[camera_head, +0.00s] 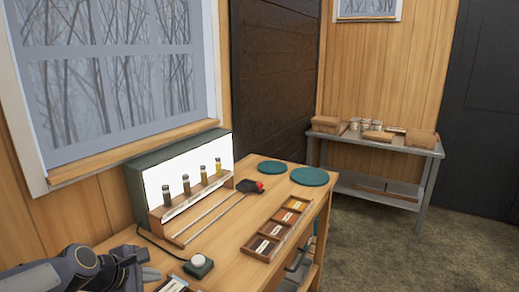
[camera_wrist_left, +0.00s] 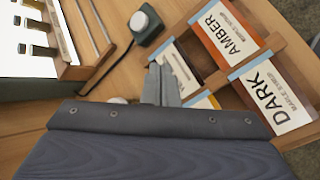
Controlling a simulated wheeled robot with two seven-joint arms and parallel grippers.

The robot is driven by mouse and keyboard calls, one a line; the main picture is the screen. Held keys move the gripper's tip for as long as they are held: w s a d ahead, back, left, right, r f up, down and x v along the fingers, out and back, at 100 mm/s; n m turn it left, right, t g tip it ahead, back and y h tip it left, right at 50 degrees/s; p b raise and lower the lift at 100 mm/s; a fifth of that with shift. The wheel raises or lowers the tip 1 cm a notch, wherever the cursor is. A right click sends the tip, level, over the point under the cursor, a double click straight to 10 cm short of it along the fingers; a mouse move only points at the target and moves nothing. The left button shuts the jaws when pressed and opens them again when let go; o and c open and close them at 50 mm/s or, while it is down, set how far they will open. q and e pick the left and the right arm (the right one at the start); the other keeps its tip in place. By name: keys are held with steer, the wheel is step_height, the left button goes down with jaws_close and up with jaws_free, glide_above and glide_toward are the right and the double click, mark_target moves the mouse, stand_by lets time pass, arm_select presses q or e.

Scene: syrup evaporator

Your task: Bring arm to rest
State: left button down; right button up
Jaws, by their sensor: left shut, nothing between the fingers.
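My left arm comes in at the bottom left of the head view, low over the near left end of the wooden table (camera_head: 228,234). My left gripper (camera_head: 152,273) is shut and empty. In the left wrist view its fingers (camera_wrist_left: 162,84) are together, in front of part of a label card. A wooden tray (camera_head: 277,228) with label cards lies to its right; in the wrist view cards reading AMBER (camera_wrist_left: 228,35) and DARK (camera_wrist_left: 270,98) show. My right gripper is not in view.
A lit box (camera_head: 150,190) with several small bottles on a wooden rack stands by the window. Long rods, a dark red-marked tool (camera_head: 249,186) and teal discs (camera_head: 310,176) lie beyond. A grey side table (camera_head: 375,143) stands behind.

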arm_select(q)
steer(key=s+d+f+m+g, duration=0.1)
steer(key=s+d+m, duration=0.1)
steer(key=s+m, duration=0.7)
steer(key=s+d+f+m+g, duration=0.1)
steer(key=s+d+m, duration=0.1)
steer(key=s+m, duration=0.7)
steer(key=s, duration=0.7)
steer(key=shift+s+d+m, duration=0.15)
steer(key=shift+d+m, duration=0.05)
steer(key=shift+m, duration=0.1)
